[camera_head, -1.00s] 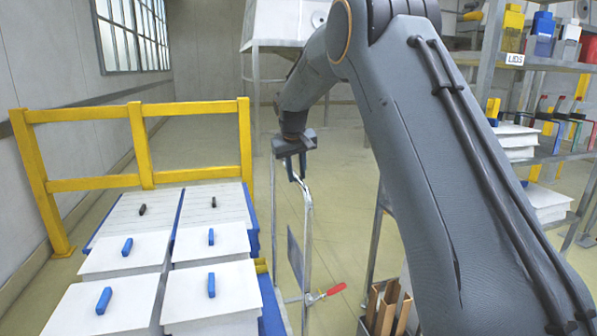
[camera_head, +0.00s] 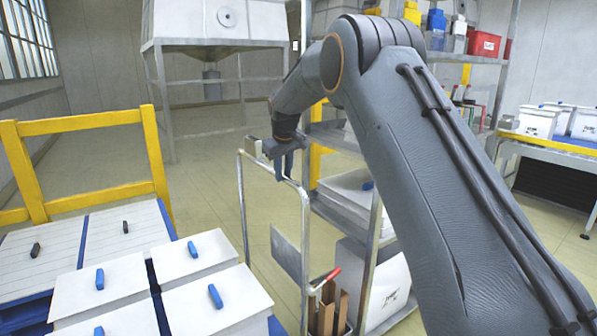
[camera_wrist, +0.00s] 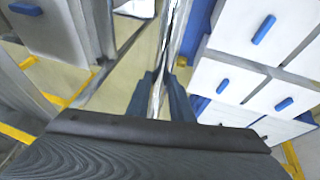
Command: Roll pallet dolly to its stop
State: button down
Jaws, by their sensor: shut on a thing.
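My gripper (camera_head: 285,165) is shut on the top rail of a tubular metal push handle (camera_head: 242,205). This handle looks like the pallet dolly's; its wheels and base are hidden or out of frame. In the wrist view, the blue fingers of my gripper (camera_wrist: 162,100) stand on both sides of the shiny handle tube (camera_wrist: 174,40). A grey panel (camera_head: 286,255) and a red-tipped lever (camera_head: 332,275) are low near the handle. Several white-lidded boxes (camera_head: 192,252) with blue grips sit to the left, beside the handle. I cannot tell whether they ride on the dolly.
A yellow guard rail (camera_head: 158,160) stands behind the boxes. A shelf rack (camera_head: 340,140) with white boxes stands close to the right of the handle. A hopper on legs (camera_head: 225,20) is at the back. The floor (camera_head: 215,175) beyond the handle is clear.

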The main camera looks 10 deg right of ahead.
jog(key=shift+w+d, duration=0.35)
jog(key=shift+w, duration=0.1)
jog(key=c, duration=1.6)
grip_release()
jog(key=shift+w+d+f, duration=0.1)
jog(key=shift+d, duration=0.2)
jog(key=shift+o, duration=0.2)
jog(key=shift+a, duration=0.25)
jog(key=shift+b+v, duration=0.55)
jog(key=shift+v, duration=3.35)
jog(key=shift+s+d+f, duration=0.1)
jog(key=shift+s, duration=0.1)
jog(key=s+d+f+m+g, duration=0.1)
jog(key=s+d+f, duration=0.3)
jog(key=s, duration=1.2)
jog(key=s+d+f+m+g, duration=0.2)
jog(key=s+f, duration=0.5)
jog(key=s, duration=0.9)
jog(key=s+d+f+m+g, duration=0.2)
jog(key=s+d+f, duration=0.4)
jog(key=s, duration=1)
jog(key=shift+s+d+m+p, duration=0.35)
jog(key=shift+m, duration=0.15)
